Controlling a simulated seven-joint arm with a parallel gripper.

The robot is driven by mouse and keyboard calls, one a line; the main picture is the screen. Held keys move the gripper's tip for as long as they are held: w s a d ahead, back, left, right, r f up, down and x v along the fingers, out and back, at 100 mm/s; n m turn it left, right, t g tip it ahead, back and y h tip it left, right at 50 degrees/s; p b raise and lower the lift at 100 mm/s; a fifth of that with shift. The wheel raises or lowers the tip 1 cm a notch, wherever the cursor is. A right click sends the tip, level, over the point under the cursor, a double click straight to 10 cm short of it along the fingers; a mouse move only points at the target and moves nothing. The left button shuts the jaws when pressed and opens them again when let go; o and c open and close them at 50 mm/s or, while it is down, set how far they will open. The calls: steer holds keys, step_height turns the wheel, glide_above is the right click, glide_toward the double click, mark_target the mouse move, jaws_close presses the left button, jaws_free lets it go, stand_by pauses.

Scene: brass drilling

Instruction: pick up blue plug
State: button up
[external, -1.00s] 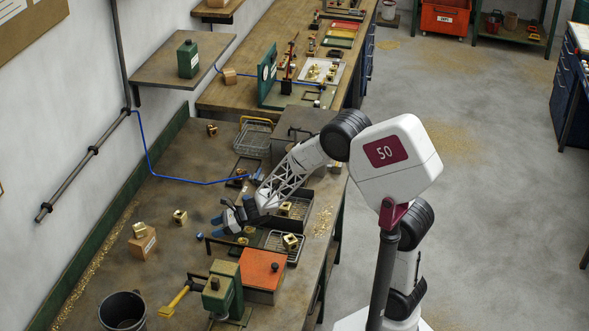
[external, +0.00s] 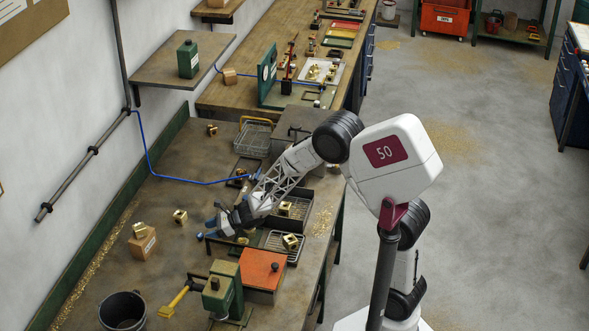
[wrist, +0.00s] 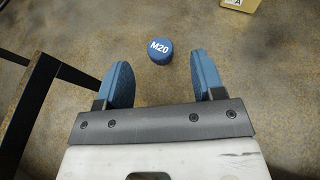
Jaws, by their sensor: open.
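In the external view my gripper (external: 214,219) is low over the left workbench.
A dark bar frame (wrist: 38,100) stands close to the left of my gripper in the wrist view. A brass block (external: 180,216) and a cardboard box (external: 143,244) with brass on it lie to the left. An orange-topped box (external: 263,268) stands in front.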

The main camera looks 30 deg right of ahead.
mark_target(200, 235)
steer(key=shift+x, duration=2.6)
steer(key=shift+s, duration=0.1)
steer(key=shift+c, duration=0.3)
steer(key=c, duration=0.9)
